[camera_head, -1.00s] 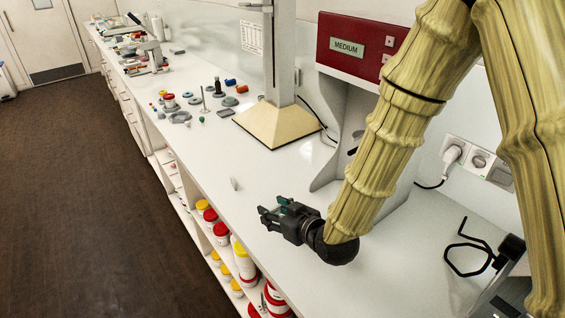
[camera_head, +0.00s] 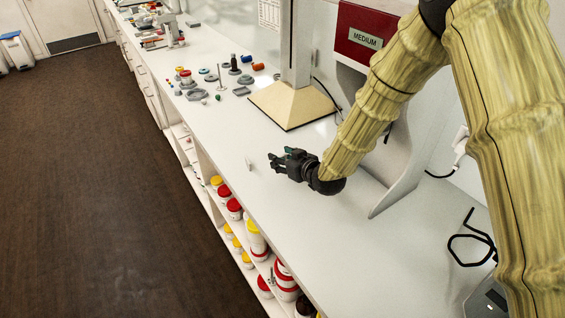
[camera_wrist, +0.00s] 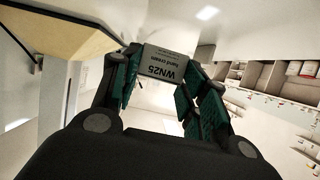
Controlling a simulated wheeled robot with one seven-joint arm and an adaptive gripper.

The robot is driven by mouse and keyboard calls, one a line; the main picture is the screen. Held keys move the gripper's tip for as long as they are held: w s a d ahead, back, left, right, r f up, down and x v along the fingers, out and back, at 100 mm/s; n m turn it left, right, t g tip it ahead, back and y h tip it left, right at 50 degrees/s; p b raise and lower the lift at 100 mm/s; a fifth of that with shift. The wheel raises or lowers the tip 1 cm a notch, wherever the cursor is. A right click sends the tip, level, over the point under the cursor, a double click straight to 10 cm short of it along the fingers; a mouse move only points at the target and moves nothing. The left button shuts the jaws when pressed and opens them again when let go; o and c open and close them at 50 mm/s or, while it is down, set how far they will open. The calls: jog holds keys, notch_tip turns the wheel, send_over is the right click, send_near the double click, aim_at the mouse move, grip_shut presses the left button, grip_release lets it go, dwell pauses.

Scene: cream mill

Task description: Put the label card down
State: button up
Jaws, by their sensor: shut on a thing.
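The label card (camera_wrist: 166,66) shows in the wrist view as a small grey card with dark print reading "WN25" and "hand cream". It sits at the tips of my gripper (camera_wrist: 160,75), which is shut on it between the green-padded fingers. In the head view my gripper (camera_head: 276,160) points left, low over the white counter (camera_head: 300,238).
A stand with a cream base (camera_head: 292,106) is behind. Several small parts and weights lie farther along. Shelves with tubs (camera_head: 257,240) are below the front edge.

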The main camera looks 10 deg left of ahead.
jog(key=shift+w+a, duration=0.1)
jog(key=shift+w, duration=0.25)
jog(key=shift+w+f+p, duration=0.1)
jog(key=shift+f+p, duration=0.1)
jog(key=shift+p, duration=0.15)
jog(key=shift+f+p, duration=0.5)
jog(key=shift+f, duration=1.1)
jog(key=shift+f, duration=0.2)
jog(key=shift+f, duration=0.15)
